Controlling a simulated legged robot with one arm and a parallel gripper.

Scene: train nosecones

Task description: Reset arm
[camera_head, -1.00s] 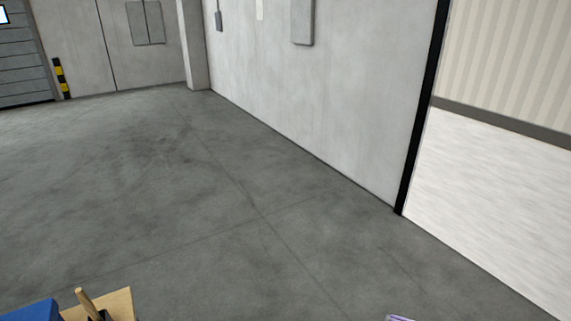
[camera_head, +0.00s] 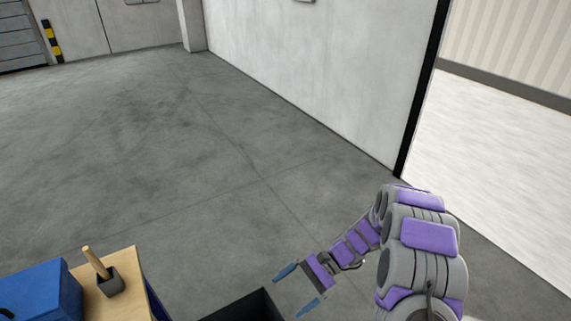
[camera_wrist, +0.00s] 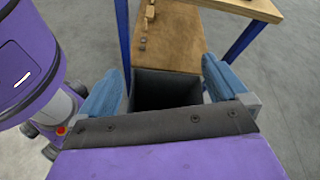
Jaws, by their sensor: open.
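My arm is purple and grey and stands at the lower right of the head view. My gripper (camera_head: 298,288) has two blue fingers spread wide apart with nothing between them. In the head view it is over the floor, beside and above a dark open bin (camera_head: 245,306). In the wrist view the fingers of my gripper (camera_wrist: 165,90) also stand apart, with the dark bin (camera_wrist: 166,77) seen between them. The inside of the bin is too dark to make out.
A wooden table (camera_head: 122,290) with blue legs stands at the lower left. It carries a blue box (camera_head: 42,292) and a dark holder (camera_head: 111,283) with a wooden handle. Grey floor is clear beyond. A wall and a doorway lie to the right.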

